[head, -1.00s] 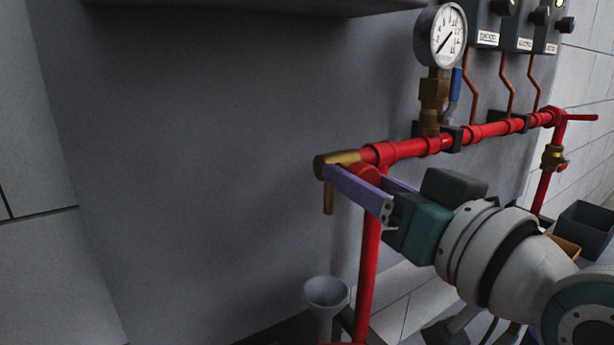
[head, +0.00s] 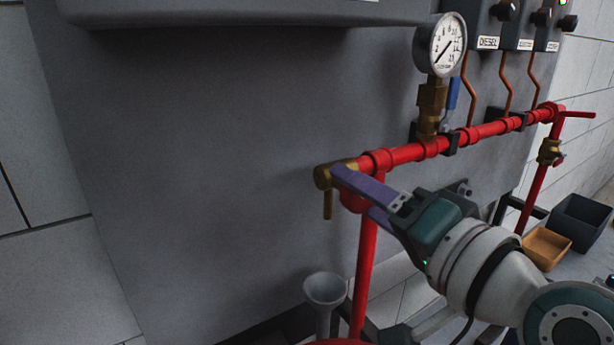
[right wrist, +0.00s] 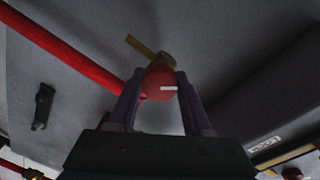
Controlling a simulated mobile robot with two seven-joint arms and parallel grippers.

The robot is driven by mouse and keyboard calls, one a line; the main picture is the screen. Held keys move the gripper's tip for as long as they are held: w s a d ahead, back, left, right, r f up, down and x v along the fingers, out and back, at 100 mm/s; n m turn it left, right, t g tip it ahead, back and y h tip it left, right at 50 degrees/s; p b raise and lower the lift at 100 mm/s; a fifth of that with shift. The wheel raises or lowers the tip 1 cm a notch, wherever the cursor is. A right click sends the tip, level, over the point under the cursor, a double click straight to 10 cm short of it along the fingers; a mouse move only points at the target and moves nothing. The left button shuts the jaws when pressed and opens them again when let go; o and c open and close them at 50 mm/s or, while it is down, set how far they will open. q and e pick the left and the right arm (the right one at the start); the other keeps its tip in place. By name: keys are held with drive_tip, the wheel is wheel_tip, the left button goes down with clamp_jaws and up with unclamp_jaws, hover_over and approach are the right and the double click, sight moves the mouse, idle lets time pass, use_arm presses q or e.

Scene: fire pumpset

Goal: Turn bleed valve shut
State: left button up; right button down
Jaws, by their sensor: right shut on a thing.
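The bleed valve (head: 324,178) is a brass fitting at the left end of the red pipe, with a short brass spout pointing down. My right gripper (head: 362,196) is shut on its red knob (head: 350,203), one purple finger above and the other below in the head view. In the right wrist view the red knob (right wrist: 160,83) sits between both fingers, with a pale mark on its face and the brass fitting (right wrist: 150,52) behind it. The fingers hide part of the knob in the head view. My left gripper is not in view.
A grey funnel (head: 325,290) stands below the spout. A pressure gauge (head: 440,45) and a blue-handled valve (head: 453,93) rise above the red pipe (head: 490,130). Dark boxes hang at upper right. An orange tray (head: 546,249) and a dark bin (head: 582,223) lie at right.

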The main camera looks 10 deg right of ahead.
drive_tip(key=m, duration=0.3)
drive_tip(key=shift+m+p, duration=0.3)
drive_tip(key=m, duration=0.4)
drive_tip(key=shift+d+f+g+y, duration=0.1)
drive_tip(key=shift+f+g+y, duration=0.05)
drive_tip(key=shift+g+y, duration=0.15)
drive_tip(key=shift+c, duration=1.8)
unclamp_jaws()
